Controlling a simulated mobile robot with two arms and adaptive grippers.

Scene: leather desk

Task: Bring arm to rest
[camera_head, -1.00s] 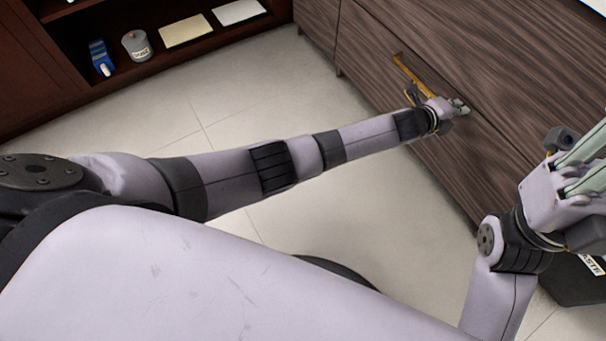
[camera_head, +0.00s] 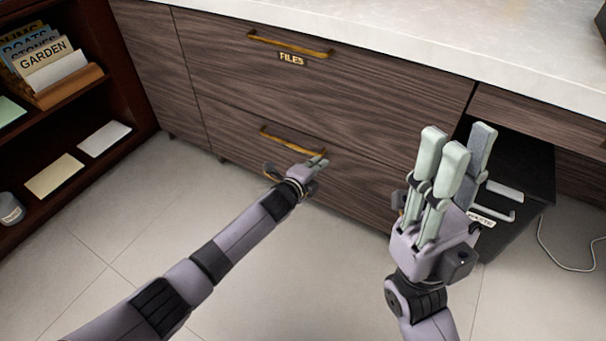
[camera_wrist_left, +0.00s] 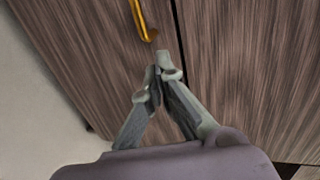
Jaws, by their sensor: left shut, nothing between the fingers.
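My left arm reaches in from the lower left of the head view. Its gripper (camera_head: 318,163) is shut and empty, just below the right end of the lower drawer's brass handle (camera_head: 292,141). In the left wrist view, my left gripper's fingertips (camera_wrist_left: 161,66) meet just below the end of the brass handle (camera_wrist_left: 143,20), apart from it. My right gripper (camera_head: 458,150) points up in front of the cabinet on the right. Its fingers stand apart with nothing between them.
The wooden cabinet has an upper drawer labelled FILES (camera_head: 291,59), under a pale desktop (camera_head: 400,40). A black bin (camera_head: 525,180) stands behind my right gripper. A dark shelf (camera_head: 100,55) with cards and a GARDEN box is at left.

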